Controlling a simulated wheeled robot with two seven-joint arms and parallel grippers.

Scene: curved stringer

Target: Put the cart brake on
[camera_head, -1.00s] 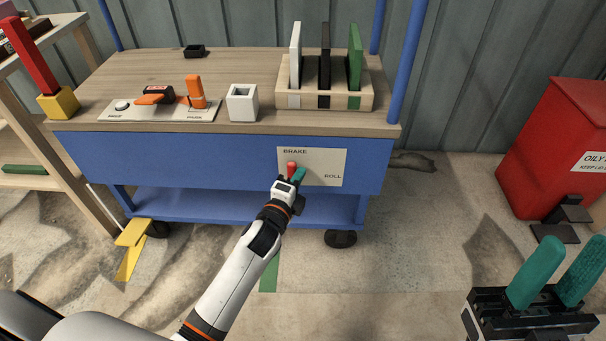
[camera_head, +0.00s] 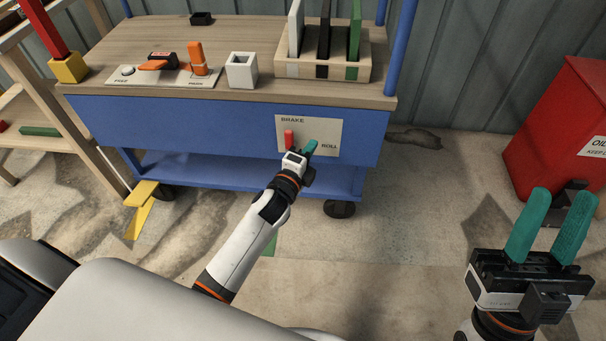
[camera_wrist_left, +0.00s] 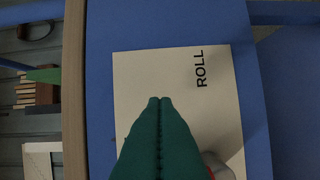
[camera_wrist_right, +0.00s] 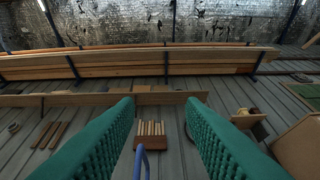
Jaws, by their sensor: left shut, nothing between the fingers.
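The blue cart (camera_head: 225,127) has a pale plate (camera_head: 327,128) on its front, marked BRAKE at upper left and ROLL at right. A red lever handle (camera_head: 289,137) stands upright on the plate, below BRAKE. My left gripper (camera_head: 311,146) is shut and empty, just right of the handle, between it and ROLL. In the left wrist view, its green fingers (camera_wrist_left: 160,102) lie together before the plate, with a grey rounded part (camera_wrist_left: 220,166) and a bit of red beside them at the bottom. My arm hides the lever's base. My right gripper (camera_head: 551,215) is open and empty, away from the cart.
The cart top holds a switch panel (camera_head: 142,76), a white square cup (camera_head: 242,71) and a wooden rack (camera_head: 345,72) with upright boards. A yellow floor pedal (camera_head: 141,205) sits at the lower left. A red bin (camera_head: 560,130) stands at right.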

